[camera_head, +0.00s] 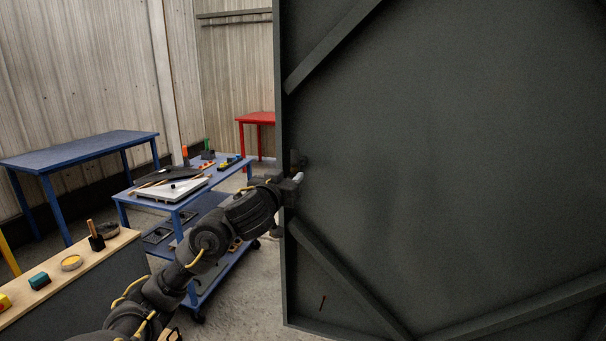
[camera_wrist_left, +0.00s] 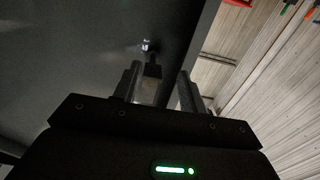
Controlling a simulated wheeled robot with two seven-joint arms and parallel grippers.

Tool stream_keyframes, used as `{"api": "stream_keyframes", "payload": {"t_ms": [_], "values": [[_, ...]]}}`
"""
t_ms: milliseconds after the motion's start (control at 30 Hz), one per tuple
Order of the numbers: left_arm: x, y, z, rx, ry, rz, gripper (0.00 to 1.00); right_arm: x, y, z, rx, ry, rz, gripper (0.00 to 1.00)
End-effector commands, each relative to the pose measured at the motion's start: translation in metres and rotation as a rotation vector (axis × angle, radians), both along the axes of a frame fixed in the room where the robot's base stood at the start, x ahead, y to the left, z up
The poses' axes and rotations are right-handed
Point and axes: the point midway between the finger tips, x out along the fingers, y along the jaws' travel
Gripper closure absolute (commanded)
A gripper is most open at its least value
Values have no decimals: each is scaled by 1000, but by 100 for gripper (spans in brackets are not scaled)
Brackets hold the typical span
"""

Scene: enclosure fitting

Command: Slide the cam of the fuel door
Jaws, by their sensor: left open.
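The fuel door (camera_head: 440,150) is a large dark grey panel with diagonal braces that fills the right half of the head view. It also shows at the upper left of the left wrist view (camera_wrist_left: 70,60). A small dark fitting, which looks like the cam (camera_head: 297,160), sits near the door's left edge. In the left wrist view a small bright spot marks a fitting (camera_wrist_left: 146,45) on the door. My left gripper (camera_head: 295,179) is at the door's left edge, just below the cam. Its fingers (camera_wrist_left: 163,85) are apart, with the fitting beyond them; contact cannot be told.
A blue cart (camera_head: 180,205) with a white board and tools stands behind my left arm. A blue table (camera_head: 80,150) is at the left and a red table (camera_head: 257,118) at the back. A wooden-topped bench (camera_head: 60,287) with small items is at lower left.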

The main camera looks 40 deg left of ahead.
Motion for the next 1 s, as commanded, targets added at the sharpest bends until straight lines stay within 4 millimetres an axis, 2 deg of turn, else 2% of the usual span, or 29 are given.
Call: {"api": "stream_keyframes", "payload": {"t_ms": [433,767,1000], "values": [[13,-6,1,-11,-5,-18,58,-6,0,0,0,8,0,64],[13,-7,0,-9,-4,-19,100,-9,-3,-1,-4,12,1,64],[12,-6,-2,-10,-4,-17,100,-7,-3,-3,-3,11,1,64]]}}
